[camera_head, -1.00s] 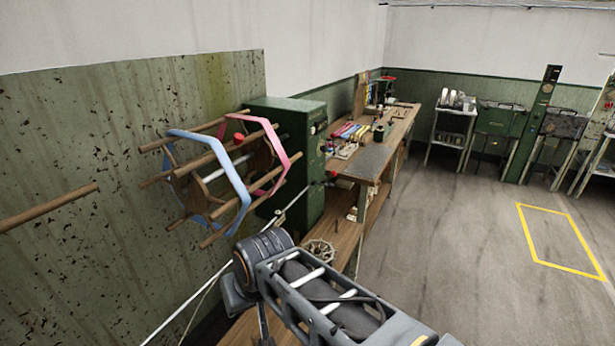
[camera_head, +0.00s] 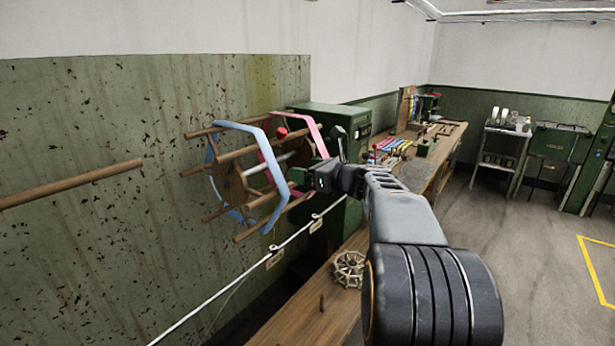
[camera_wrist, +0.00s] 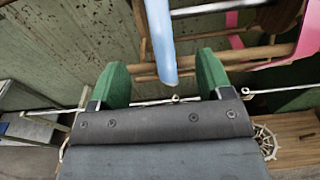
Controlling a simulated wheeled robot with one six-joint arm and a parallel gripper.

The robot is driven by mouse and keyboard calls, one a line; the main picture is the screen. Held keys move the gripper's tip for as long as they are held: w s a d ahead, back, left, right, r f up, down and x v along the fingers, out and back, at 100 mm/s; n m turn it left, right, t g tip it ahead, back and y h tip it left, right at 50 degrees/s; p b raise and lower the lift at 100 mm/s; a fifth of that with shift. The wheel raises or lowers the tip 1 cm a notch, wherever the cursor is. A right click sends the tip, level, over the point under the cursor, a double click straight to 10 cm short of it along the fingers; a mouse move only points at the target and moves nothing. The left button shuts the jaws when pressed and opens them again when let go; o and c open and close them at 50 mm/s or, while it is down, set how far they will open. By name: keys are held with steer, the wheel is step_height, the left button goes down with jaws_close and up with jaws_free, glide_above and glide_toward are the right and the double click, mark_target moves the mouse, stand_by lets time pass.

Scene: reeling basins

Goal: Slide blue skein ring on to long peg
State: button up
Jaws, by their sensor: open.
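The blue skein ring (camera_head: 273,172) hangs around the wooden bars of the reel (camera_head: 232,182) in the head view, left of a pink ring (camera_head: 305,124). The long peg (camera_head: 70,187) is a bare wooden rod reaching out from the wall at the far left. My gripper (camera_head: 315,178) is to the right of the reel, partly hidden by my arm. In the wrist view, my gripper (camera_wrist: 168,80) has its two green fingers apart. The blue ring's strip (camera_wrist: 160,42) comes down between and ahead of them; I cannot tell whether it touches either finger.
A green machine housing (camera_head: 345,125) stands behind the reel. A white rail (camera_head: 240,270) runs along the wall below. A wooden bench (camera_head: 312,305) with a small spoked wheel (camera_head: 349,269) lies beneath. Open wall separates reel and peg.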

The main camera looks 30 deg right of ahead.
mark_target(274, 164)
steer(key=shift+p+x, duration=0.75)
steer(key=shift+x, duration=5.25)
steer(key=shift+a, duration=0.15)
steer(key=shift+c, duration=0.4)
steer(key=c, duration=1.2)
